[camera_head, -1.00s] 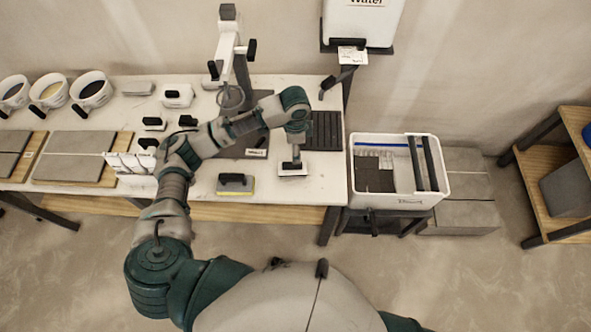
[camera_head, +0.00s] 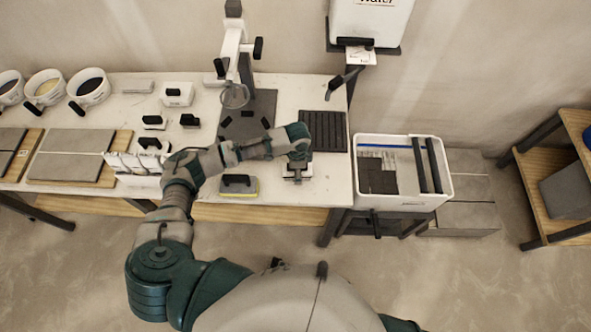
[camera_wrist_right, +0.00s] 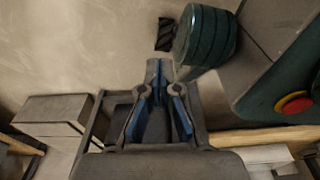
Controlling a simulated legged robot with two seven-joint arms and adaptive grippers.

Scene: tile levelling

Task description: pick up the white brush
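A small white item, which I take to be the white brush (camera_head: 289,178), lies near the front right edge of the white worktable (camera_head: 215,215). My left gripper (camera_head: 298,176) points down directly over it and hides most of it. The gripper is small and dark here, so I cannot tell whether its fingers are open or around the brush. My right gripper (camera_wrist_right: 160,68) shows in the right wrist view, its fingertips together with nothing seen between them, over the floor. It is not seen in the head view.
A yellow-edged float (camera_head: 238,185) lies left of the brush. A dark ribbed mat (camera_head: 324,130) lies behind it. A white tub (camera_head: 405,203) stands right of the table. Dark-handled tools, grey tiles (camera_head: 70,155) and white buckets (camera_head: 92,88) fill the left side.

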